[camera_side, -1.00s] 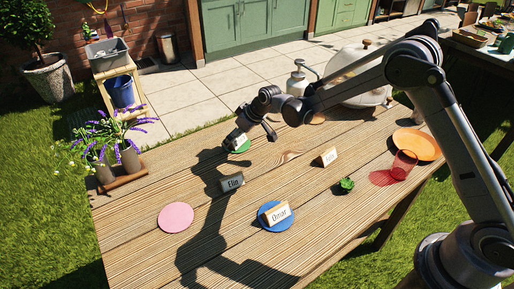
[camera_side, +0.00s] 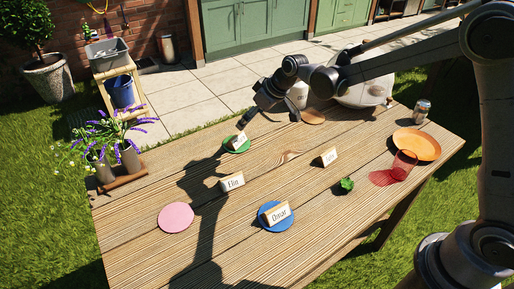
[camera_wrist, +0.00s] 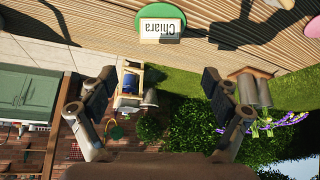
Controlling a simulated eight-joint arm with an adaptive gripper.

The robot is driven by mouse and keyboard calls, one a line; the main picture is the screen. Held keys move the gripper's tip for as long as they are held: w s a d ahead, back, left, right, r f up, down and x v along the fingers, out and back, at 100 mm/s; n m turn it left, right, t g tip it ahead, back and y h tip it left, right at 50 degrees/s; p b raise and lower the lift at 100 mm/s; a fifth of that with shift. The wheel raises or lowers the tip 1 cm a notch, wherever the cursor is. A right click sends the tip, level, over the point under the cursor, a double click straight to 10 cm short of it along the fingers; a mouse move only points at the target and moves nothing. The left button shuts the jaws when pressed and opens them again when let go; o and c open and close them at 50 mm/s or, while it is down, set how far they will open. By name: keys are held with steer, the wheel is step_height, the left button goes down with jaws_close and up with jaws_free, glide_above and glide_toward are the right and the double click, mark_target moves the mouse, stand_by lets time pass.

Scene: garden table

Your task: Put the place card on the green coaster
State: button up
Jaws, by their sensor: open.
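A place card reading Chiara (camera_wrist: 160,29) rests on the green coaster (camera_wrist: 176,7), standing upright in the wrist view. In the side view the card (camera_side: 240,137) stands on the green coaster (camera_side: 236,148) at the table's far edge. My gripper (camera_side: 268,114) is open and empty, above and to the right of the card, clear of it. In the wrist view its two fingers (camera_wrist: 158,88) are spread wide with nothing between them.
The Elin card (camera_side: 232,183) and another card (camera_side: 328,156) stand on bare wood. The Omar card (camera_side: 277,213) is on the blue coaster (camera_side: 272,228). The pink coaster (camera_side: 175,217) is empty. A succulent (camera_side: 346,185), red glass (camera_side: 404,165) and orange plate (camera_side: 424,145) are right.

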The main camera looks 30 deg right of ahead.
steer(key=s+d+r+m+h, duration=0.15)
steer(key=s+d+r, duration=0.3)
steer(key=s, duration=0.55)
steer(key=s+d+r+m, duration=0.25)
steer(key=s+r, duration=0.25)
steer(key=s, duration=0.6)
steer(key=s+d+f+t, duration=0.1)
steer(key=s+d+f, duration=0.1)
steer(key=s, duration=0.6)
steer(key=shift+s+d+f+h, duration=0.25)
steer(key=shift+s+f+h, duration=0.1)
steer(key=shift+f+h, duration=0.1)
